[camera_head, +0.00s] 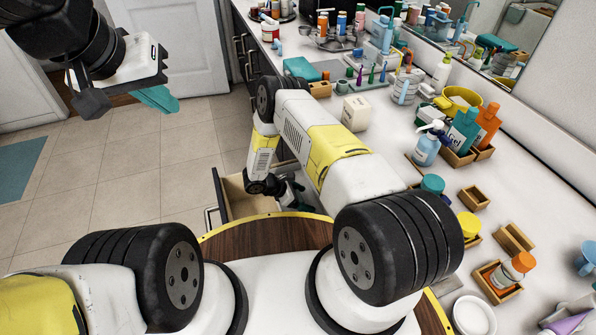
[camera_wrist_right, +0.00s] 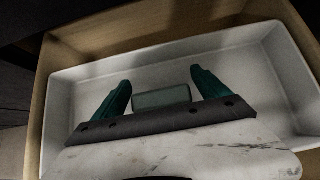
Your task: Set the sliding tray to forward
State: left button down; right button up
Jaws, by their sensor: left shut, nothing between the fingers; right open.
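The white sliding tray (camera_wrist_right: 95,72) lies inside an open wooden drawer in the right wrist view. A small grey-green block (camera_wrist_right: 162,97) shows inside the tray; I cannot tell whether it is part of it. My right gripper (camera_wrist_right: 163,94) is open over the tray, its teal fingers on either side of the block. I cannot tell if they touch it. In the head view my right gripper (camera_head: 292,189) is low at the drawer, partly hidden by my arm. My left gripper (camera_head: 156,99) is shut and empty, raised over the floor at upper left.
The open drawer (camera_head: 232,194) sticks out from the vanity; its wooden wall (camera_wrist_right: 48,85) surrounds the tray closely. The white countertop (camera_head: 388,150) holds bottles, wooden holders, a white box (camera_head: 356,113) and a yellow bowl (camera_head: 459,99).

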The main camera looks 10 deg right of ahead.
grip_shut()
jog(key=s+a, duration=0.2)
jog(key=a, duration=1.1)
jog(key=shift+s, duration=0.2)
grip_release()
jog(key=shift+d, duration=0.1)
jog(key=shift+r, duration=0.1)
jog(key=v, duration=0.7)
jog(key=shift+a+r, duration=0.2)
jog(key=shift+a, duration=0.15)
